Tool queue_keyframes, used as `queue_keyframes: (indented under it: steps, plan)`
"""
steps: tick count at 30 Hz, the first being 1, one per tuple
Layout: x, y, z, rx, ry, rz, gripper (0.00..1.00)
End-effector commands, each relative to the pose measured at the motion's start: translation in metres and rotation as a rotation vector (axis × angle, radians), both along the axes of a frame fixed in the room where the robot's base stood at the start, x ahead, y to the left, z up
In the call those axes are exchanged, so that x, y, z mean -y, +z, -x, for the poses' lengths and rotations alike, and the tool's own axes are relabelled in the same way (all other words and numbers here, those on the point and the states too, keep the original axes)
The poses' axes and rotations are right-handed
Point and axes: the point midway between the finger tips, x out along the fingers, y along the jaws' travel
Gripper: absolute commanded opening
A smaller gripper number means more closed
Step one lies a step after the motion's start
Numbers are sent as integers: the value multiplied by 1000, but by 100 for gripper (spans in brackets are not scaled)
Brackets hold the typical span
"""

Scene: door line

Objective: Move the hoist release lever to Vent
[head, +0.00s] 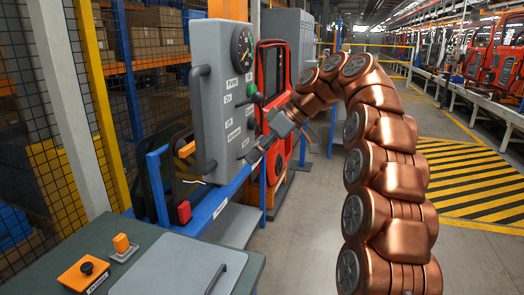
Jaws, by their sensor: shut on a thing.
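A grey control cabinet (208,100) stands left of centre, with a round gauge (241,50) and several small white labels on its front face. Most labels are too small to read, so I cannot pick out Vent. My gripper (256,154) comes from the right and is at the lower right of this face. It is shut on a part there, which appears to be the hoist release lever. The lever is mostly hidden by the gripper, and its exact position cannot be told. A green button (258,98) sits just above the gripper.
A blue rail (208,207) runs below the cabinet. In front is a bench with a grey lid (180,275) and an orange box with a black knob (87,268). A red door frame (276,165) stands behind the gripper. The floor at right is open.

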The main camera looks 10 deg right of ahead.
Motion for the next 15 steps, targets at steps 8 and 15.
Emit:
queue_keyframes:
  steps: [8,15]
  plan:
    - [-1,1,0,0,2,2,0]
    - [-1,1,0,0,1,2,39]
